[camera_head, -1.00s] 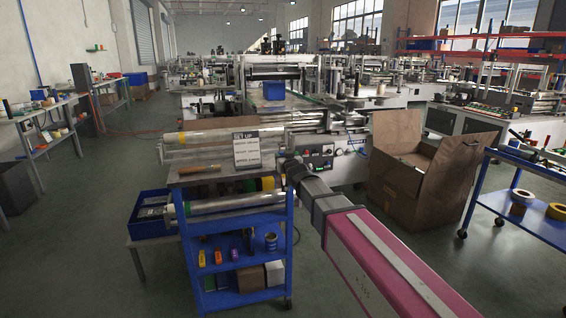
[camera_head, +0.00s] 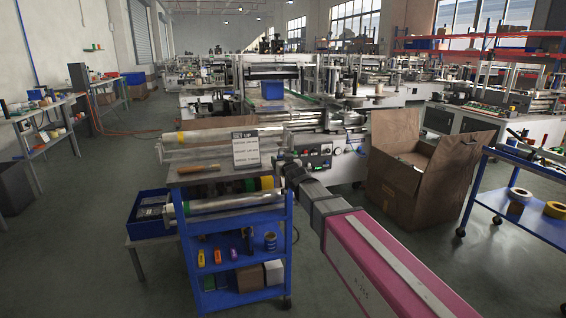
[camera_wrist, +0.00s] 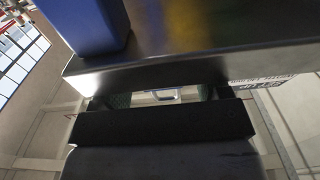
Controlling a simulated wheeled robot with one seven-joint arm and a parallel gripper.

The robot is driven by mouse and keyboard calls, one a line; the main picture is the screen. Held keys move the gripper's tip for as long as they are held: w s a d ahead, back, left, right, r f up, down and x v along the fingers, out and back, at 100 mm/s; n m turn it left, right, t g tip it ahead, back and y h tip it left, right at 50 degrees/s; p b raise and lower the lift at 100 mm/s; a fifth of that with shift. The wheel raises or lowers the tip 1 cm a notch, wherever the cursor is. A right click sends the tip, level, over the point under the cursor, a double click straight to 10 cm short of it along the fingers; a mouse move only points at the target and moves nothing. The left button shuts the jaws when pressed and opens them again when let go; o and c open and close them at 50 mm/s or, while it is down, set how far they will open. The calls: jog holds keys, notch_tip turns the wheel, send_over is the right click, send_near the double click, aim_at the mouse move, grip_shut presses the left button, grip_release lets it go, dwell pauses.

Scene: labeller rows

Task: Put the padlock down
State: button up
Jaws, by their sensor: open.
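My gripper (camera_wrist: 163,97) is open in the wrist view, its two fingers apart close to a metal edge. A small pale and bluish shape (camera_wrist: 165,92) shows in the gap between the fingers. It may be the padlock, but it is too small and too covered to tell, and whether the fingers touch it is unclear. In the head view my arm reaches to the right end of the blue cart's (camera_head: 240,225) top shelf. The fingertips are hidden there and I make out no padlock.
The cart top holds a set-up sign (camera_head: 246,150), a wooden-handled tool (camera_head: 198,168) and rolls of film (camera_head: 230,136). A large open cardboard box (camera_head: 405,185) stands right of my arm. A second blue cart (camera_head: 530,206) stands at far right. The left floor is open.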

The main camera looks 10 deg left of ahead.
jog(key=v, duration=1.2)
jog(key=w+d+f+m+g+h, duration=0.25)
jog(key=d+f+g+h, duration=0.35)
jog(key=d+f, duration=1.2)
jog(key=s+d+f+m+g+h, duration=0.1)
jog(key=s+d+f+g, duration=0.3)
jog(key=d, duration=0.6)
jog(key=s+d+f+m+g+h, duration=0.2)
jog(key=s+d+f+g, duration=0.3)
jog(key=s+d+f, duration=0.4)
jog(key=shift+s+d+m, duration=0.35)
jog(key=shift+s+d, duration=0.2)
jog(key=shift+d, duration=0.4)
